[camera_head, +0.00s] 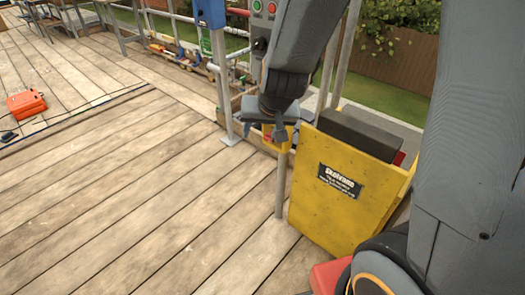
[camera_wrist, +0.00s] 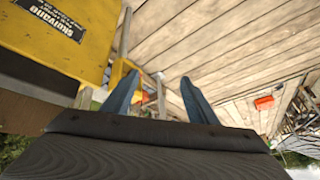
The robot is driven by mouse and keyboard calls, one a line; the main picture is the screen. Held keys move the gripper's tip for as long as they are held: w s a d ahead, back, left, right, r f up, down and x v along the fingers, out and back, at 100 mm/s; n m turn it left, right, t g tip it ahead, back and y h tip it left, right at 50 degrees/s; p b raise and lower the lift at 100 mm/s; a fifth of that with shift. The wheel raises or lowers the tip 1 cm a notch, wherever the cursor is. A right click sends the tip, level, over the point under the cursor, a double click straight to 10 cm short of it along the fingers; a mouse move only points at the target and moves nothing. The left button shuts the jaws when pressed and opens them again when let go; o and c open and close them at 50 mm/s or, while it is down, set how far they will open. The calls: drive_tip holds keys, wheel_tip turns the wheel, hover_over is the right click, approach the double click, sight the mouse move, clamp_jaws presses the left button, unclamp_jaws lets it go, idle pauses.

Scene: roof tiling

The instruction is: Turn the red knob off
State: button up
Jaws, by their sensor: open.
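My gripper (camera_head: 275,132) points down beside the yellow hoist panel. In the wrist view its two blue-grey fingers (camera_wrist: 158,82) stand apart with nothing held between them. A small yellow box (camera_head: 285,146) with a red patch (camera_head: 267,138) sits just below and behind the fingers on a grey post, partly hidden by them. I cannot tell whether that red patch is the knob. A yellow part also shows by the left finger in the wrist view (camera_wrist: 118,72). A grey control box (camera_head: 263,12) with a red and a green button stands behind my arm.
Grey posts and railings (camera_head: 222,100) stand close behind. An orange-red case (camera_head: 26,104) lies far left. The plank deck (camera_head: 130,200) between is clear.

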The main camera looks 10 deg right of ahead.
sight(267, 140)
drive_tip(key=w+a+f+m+t+h+b, duration=0.2)
drive_tip(key=w+f+m+t+h+b, duration=0.3)
drive_tip(key=w+f+b, duration=0.95)
wheel_tip(267, 140, down, 6)
drive_tip(key=d+f+m+h+b, duration=0.15)
drive_tip(key=m+h+b, duration=0.25)
drive_tip(key=h+b, duration=0.55)
drive_tip(key=shift+t, duration=0.4)
drive_tip(key=shift+s+r+b+x, duration=0.15)
drive_tip(key=shift+b+x, duration=0.1)
drive_tip(key=shift+x, duration=1.1)
drive_tip(key=shift+r+b+x, duration=0.2)
drive_tip(key=shift+b+x, duration=0.1)
drive_tip(key=shift+x, duration=1.05)
drive_tip(key=shift+s+r+b+x, duration=0.15)
drive_tip(key=shift+b+x, duration=0.1)
drive_tip(key=shift+x, duration=1.15)
drive_tip(key=shift+d, duration=0.2)
drive_tip(key=c, duration=1)
